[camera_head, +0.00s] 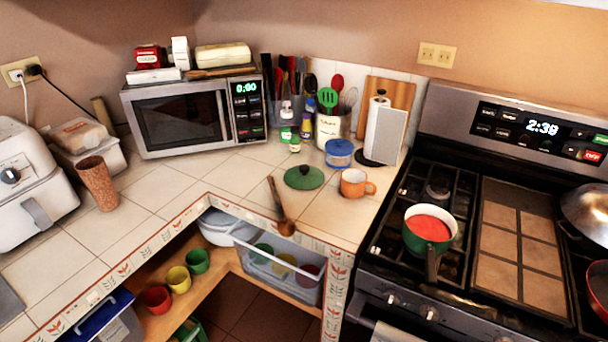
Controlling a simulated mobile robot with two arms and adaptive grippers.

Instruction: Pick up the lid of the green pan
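A round green lid (304,177) with a dark knob on top lies on the tiled counter, in front of the utensil holder and left of an orange mug. The green pan (428,235) stands uncovered on the left front part of the stove, with red contents and its dark handle pointing toward the front. Neither of my grippers shows in the head view.
A wooden spoon (280,208) lies at the counter's front edge, just left of the lid. The orange mug (356,184) and a blue-lidded container (340,153) stand close to the lid's right. A microwave (180,118) is behind left.

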